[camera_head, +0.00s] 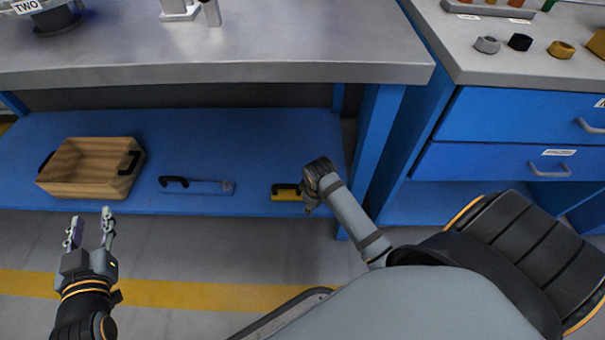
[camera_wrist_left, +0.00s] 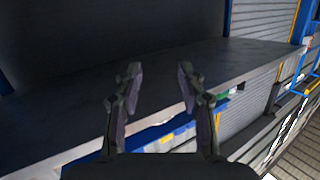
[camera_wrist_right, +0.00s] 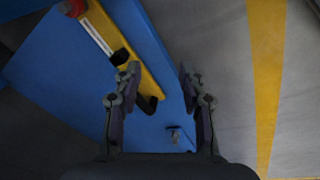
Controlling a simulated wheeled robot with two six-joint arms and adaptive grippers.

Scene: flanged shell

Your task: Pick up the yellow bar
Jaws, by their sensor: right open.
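The yellow bar (camera_head: 285,196) with a black handle lies on the blue lower shelf, its right part hidden by my right wrist in the head view. The right wrist view shows the yellow bar (camera_wrist_right: 128,42) running diagonally, with a pale strip and a red end at upper left. My right gripper (camera_wrist_right: 157,78) is open above the shelf. The bar's lower end with the black handle shows behind and just beside the left finger, partly in the gap; I cannot tell whether they touch. My left gripper (camera_head: 90,218) is open and empty in front of the shelf.
A wooden crate (camera_head: 78,168) with black handles and a blue bar (camera_head: 208,188) with a black handle stand left on the shelf (camera_head: 240,140). The grey worktop (camera_head: 270,48) overhangs it. A blue table leg (camera_head: 375,130) rises close to my right arm.

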